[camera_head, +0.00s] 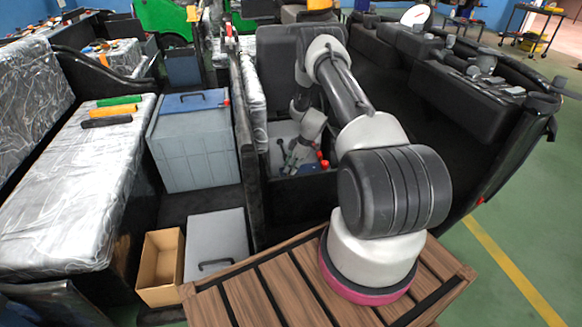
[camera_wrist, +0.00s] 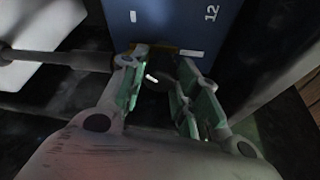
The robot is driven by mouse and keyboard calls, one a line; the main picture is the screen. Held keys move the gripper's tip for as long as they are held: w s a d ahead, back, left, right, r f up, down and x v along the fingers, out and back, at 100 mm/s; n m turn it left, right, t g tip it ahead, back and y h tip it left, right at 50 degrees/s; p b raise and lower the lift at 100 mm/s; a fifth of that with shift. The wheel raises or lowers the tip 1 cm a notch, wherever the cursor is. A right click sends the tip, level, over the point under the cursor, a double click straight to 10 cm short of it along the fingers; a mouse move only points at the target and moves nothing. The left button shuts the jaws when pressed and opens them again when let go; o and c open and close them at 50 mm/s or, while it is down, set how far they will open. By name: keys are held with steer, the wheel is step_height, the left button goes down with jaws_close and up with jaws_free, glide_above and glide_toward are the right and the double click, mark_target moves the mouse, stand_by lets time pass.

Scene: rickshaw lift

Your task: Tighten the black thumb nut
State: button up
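In the wrist view my gripper (camera_wrist: 160,72) has its two green-padded fingers apart. A dark rounded piece (camera_wrist: 159,82) lies between and beyond the fingertips, with a small white mark in front of it. It may be the black thumb nut, but it is too dark to be sure. A blue block (camera_wrist: 175,22) marked "12" lies just past the fingertips. In the head view my gripper (camera_head: 288,166) reaches down into an open compartment; the nut cannot be made out there.
Red-topped parts (camera_head: 322,160) stand just right of my gripper. A dark rod (camera_wrist: 65,58) runs in from the left in the wrist view. A grey-blue box (camera_head: 194,148) stands left of the compartment wall. An open cardboard box (camera_head: 160,268) sits at the front left.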

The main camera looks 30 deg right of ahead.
steer(key=c, duration=0.4)
steer(key=shift+o, duration=0.2)
steer(key=shift+m, duration=0.3)
steer(key=m+h, duration=0.1)
steer(key=m, duration=0.1)
steer(key=m+t, duration=0.1)
steer(key=m, duration=0.2)
steer(key=shift+s+a+h, duration=0.1)
steer(key=shift+s+h, duration=0.05)
steer(key=shift+h, duration=0.25)
steer(key=m, duration=0.2)
steer(key=m+t+h, duration=0.1)
steer(key=m, duration=0.2)
steer(key=shift+a+h, duration=0.1)
steer(key=shift+h, duration=0.2)
steer(key=shift+m+h, duration=0.6)
steer(key=shift+m, duration=1.2)
steer(key=o, duration=1)
